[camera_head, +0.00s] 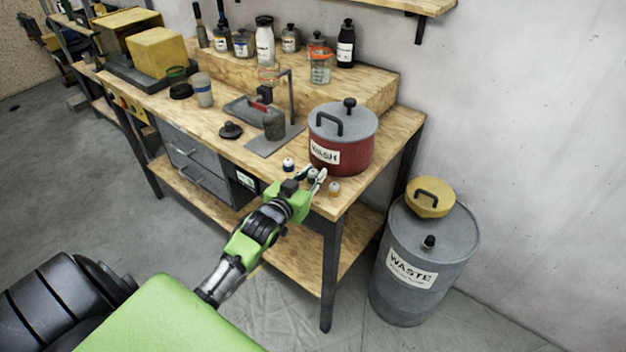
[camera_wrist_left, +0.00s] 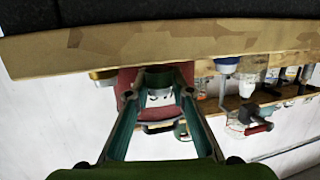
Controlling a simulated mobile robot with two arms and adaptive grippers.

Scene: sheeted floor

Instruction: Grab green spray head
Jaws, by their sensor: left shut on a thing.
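The green spray head (camera_wrist_left: 158,78) sits between my left gripper's fingers in the left wrist view, with a pale part at its end. In the head view it is a small, partly hidden piece (camera_head: 312,176) at the front edge of the workbench. My left gripper (camera_head: 314,174) is shut on it, one finger on each side. A blue-and-white head (camera_head: 288,164) stands to its left and an orange-yellow one (camera_head: 334,188) to its right. In the wrist view the blue one (camera_wrist_left: 227,65) and yellow one (camera_wrist_left: 103,76) flank the fingers. My right gripper is out of view.
A red WASH pot (camera_head: 341,146) with a grey lid stands just behind the fingers on the wooden workbench (camera_head: 385,122). A grey stand (camera_head: 275,140) is to the left. A grey WASTE drum (camera_head: 425,255) stands on the floor at right.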

